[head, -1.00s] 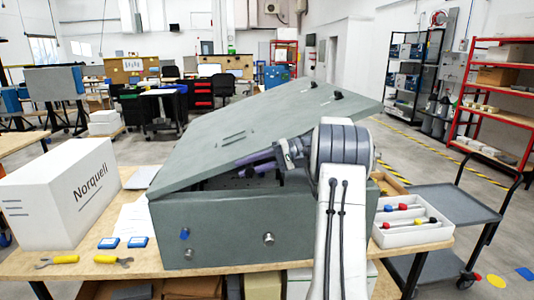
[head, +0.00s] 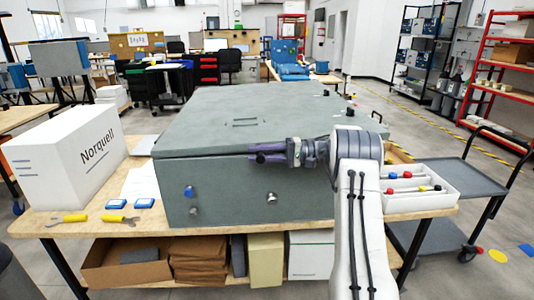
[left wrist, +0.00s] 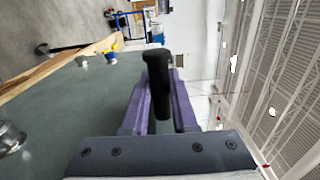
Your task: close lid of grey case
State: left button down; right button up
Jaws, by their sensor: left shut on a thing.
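The grey-green case (head: 225,200) stands on the workbench. Its lid (head: 235,120) lies down flat or almost flat over the box, with a thin dark seam along the front; I cannot tell whether it is fully seated. My left gripper (head: 256,154) is at the lid's front edge, right of the middle. In the left wrist view its purple fingers (left wrist: 158,108) are shut on a black handle (left wrist: 157,82). The handle is hidden in the head view. The case's front (left wrist: 60,110) shows beside the fingers. My right gripper is not in view.
A white Norquell box (head: 65,165) stands left of the case. Yellow-handled pliers (head: 70,218) and small blue boxes (head: 145,203) lie at the front left. A white tray (head: 418,200) with coloured items is at the right, beside a grey cart (head: 445,180).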

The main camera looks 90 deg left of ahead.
pick_arm(q)
jog(key=shift+w+a+r, duration=0.1)
jog(key=shift+w+r, duration=0.05)
jog(key=c, duration=0.7)
grip_release()
jog(key=w+b, duration=0.1)
jog(key=w, duration=0.9)
jog(key=shift+w, duration=0.15)
